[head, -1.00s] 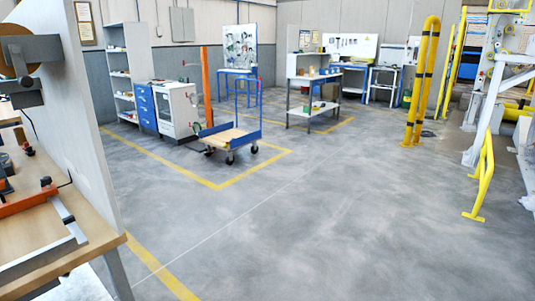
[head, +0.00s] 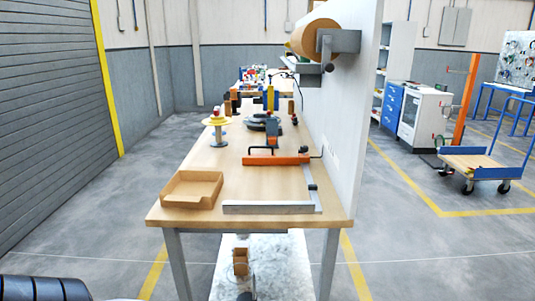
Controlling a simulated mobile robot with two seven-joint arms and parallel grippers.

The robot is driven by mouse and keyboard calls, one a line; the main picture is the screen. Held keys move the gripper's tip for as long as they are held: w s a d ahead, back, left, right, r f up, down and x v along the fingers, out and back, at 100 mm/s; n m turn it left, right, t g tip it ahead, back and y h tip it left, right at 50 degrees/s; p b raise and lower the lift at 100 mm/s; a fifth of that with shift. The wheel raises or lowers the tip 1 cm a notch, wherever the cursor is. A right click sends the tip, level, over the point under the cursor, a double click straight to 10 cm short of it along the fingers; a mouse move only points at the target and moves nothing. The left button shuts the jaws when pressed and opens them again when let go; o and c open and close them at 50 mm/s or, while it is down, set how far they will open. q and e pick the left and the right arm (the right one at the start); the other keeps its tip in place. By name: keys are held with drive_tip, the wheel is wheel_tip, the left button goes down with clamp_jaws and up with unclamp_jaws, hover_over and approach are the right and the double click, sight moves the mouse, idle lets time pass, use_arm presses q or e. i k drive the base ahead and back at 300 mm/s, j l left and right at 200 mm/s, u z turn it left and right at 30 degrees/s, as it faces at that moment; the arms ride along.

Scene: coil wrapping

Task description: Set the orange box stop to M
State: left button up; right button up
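The orange box stop (head: 275,160) is a bar lying crosswise on the wooden workbench (head: 232,182), near its right side. A black handle or knob stands at its right end. A grey rail (head: 313,185) runs from it toward the front edge, and a flat metal bar (head: 268,207) lies across the front. I cannot read any size marks, so the stop's setting cannot be told. An open, shallow cardboard box (head: 192,189) sits left of the stop. Neither of my grippers shows.
A white panel (head: 350,130) stands along the bench's right side and carries a brown roll (head: 318,35) on a bracket. A yellow-topped spool (head: 217,122) and dark tools stand farther back. A lower shelf (head: 285,262) holds small items. The floor left of the bench is clear.

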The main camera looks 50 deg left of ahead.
sight(250, 159)
drive_tip(key=u, duration=1.45)
drive_tip(key=i+l+z, duration=0.15)
drive_tip(key=i+j, duration=0.05)
drive_tip(key=i, duration=0.05)
